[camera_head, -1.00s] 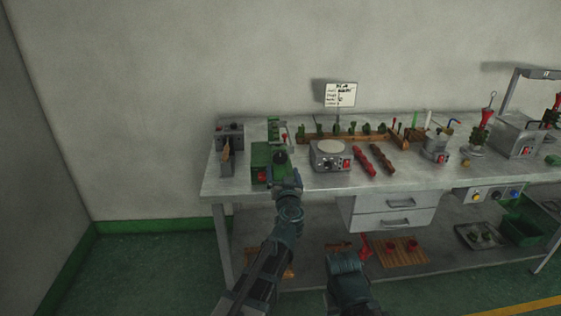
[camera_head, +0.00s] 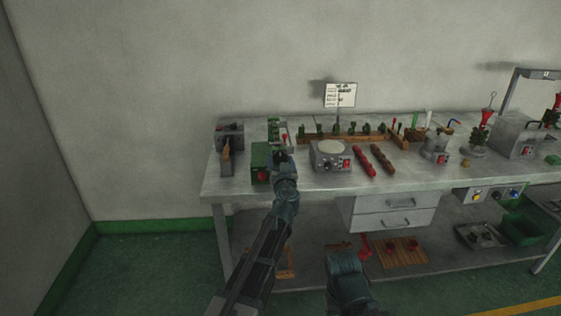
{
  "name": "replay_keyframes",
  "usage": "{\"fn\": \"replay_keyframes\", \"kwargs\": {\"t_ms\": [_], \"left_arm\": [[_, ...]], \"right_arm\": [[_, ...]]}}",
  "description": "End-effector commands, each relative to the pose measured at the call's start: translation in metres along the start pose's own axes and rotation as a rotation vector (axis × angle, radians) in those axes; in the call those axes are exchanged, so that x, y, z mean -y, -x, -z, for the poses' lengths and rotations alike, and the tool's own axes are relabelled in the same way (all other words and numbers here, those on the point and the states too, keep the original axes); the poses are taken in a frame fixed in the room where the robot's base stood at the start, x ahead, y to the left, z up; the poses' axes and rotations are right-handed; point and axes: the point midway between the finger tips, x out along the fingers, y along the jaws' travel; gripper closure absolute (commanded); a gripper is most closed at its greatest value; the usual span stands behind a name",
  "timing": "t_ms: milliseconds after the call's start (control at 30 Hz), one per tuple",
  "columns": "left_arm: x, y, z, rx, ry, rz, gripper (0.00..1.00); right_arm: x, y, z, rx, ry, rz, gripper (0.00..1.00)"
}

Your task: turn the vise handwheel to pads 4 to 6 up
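The green vise (camera_head: 260,157) stands near the left end of the workbench, with a red knob low on its front. A green upright part (camera_head: 273,128) rises behind it. My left gripper (camera_head: 283,160) is at the vise's right front side, reaching in from below. It covers the spot where a dark round part, likely the handwheel, showed earlier. The fingers are too small and dark to tell open from shut, or whether they touch the wheel. The pads cannot be made out. Of my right arm only a dark link shows at the bottom; its gripper is not discernible.
A grey box (camera_head: 229,136) with a tool stands left of the vise. A round-topped device (camera_head: 330,156) stands close on the right, then a red bar (camera_head: 364,160) and a brown bar (camera_head: 382,160). A wooden rack (camera_head: 345,138) and sign (camera_head: 340,95) are behind.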

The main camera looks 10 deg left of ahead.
Motion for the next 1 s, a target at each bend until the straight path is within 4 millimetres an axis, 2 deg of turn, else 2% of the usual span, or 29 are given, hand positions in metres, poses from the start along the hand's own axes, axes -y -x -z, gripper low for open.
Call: {"fn": "replay_keyframes", "kwargs": {"t_ms": [33,300,367,667,1000], "left_arm": [[-0.0001,0.0001,0.0000,0.000,0.000,0.000,0.35],[-0.0001,0.0002,0.0000,0.000,0.000,0.000,0.84],[-0.0001,0.0002,0.0000,0.000,0.000,0.000,0.92],[-0.0002,0.0002,0.0000,0.000,-0.028,0.000,0.92],[-0.0002,0.0003,-0.0001,0.000,-0.166,0.000,0.92]], "right_arm": [[0.0000,0.0000,0.0000,0.000,0.000,0.000,0.38],[0.0000,0.0000,0.0000,0.000,0.000,0.000,0.38],[0.0000,0.0000,0.0000,0.000,0.000,0.000,0.38],[0.0000,0.0000,0.0000,0.000,0.000,0.000,0.38],[0.0000,-0.0001,0.0000,0.000,0.000,0.000,0.38]]}}
